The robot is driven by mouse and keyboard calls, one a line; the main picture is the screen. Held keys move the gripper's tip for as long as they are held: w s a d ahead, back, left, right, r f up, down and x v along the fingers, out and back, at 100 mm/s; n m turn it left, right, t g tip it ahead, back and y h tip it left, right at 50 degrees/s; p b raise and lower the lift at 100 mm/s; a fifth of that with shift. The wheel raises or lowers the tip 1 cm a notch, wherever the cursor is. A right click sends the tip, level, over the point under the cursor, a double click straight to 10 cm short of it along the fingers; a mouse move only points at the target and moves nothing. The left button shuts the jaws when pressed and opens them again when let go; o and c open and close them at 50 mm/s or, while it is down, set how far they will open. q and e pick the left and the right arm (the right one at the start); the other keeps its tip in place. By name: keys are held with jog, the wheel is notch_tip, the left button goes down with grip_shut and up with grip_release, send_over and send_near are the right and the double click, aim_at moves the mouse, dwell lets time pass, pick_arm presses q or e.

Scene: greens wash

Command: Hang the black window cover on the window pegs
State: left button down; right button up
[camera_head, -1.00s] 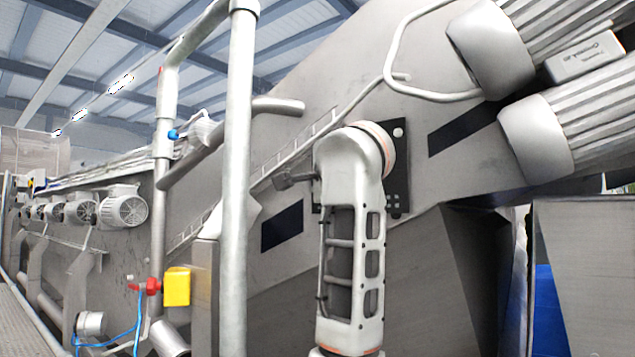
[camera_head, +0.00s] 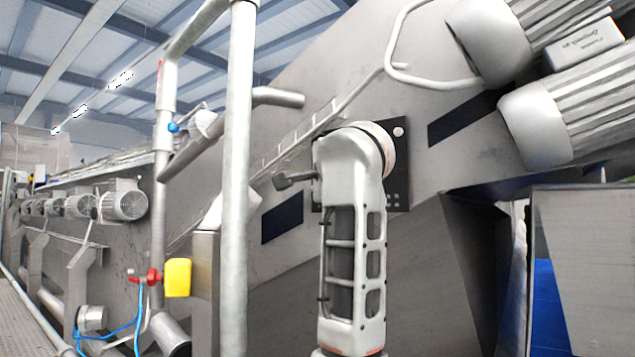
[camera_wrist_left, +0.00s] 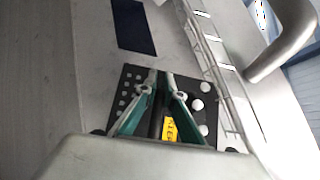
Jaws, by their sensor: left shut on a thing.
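The black window cover (camera_head: 398,170) is a flat dark panel with round holes, mostly behind my left arm in the head view. It lies close along the sloping grey metal wall, between two dark rectangular windows. In the left wrist view the cover (camera_wrist_left: 128,85) shows pale round holes on both sides of my left gripper (camera_wrist_left: 160,76). The green-sided fingers are shut on the cover at its middle. In the head view my wrist hides the fingers. I cannot make out the pegs, or whether the cover touches the wall. My right gripper is in neither view.
One dark window (camera_head: 282,217) is left of the cover, another (camera_head: 455,127) right of it. A thick vertical pipe (camera_head: 237,180) stands left of my arm. A bent handrail (camera_head: 395,70) and large motors (camera_head: 535,130) are at upper right. A yellow box (camera_head: 178,278) is at lower left.

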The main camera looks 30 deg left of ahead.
pick_arm(q)
jog(key=shift+f, duration=0.15)
jog(key=shift+f+b, duration=0.35)
jog(key=shift+f, duration=0.25)
jog(key=shift+f, duration=0.15)
jog(key=c, duration=2.1)
grip_release()
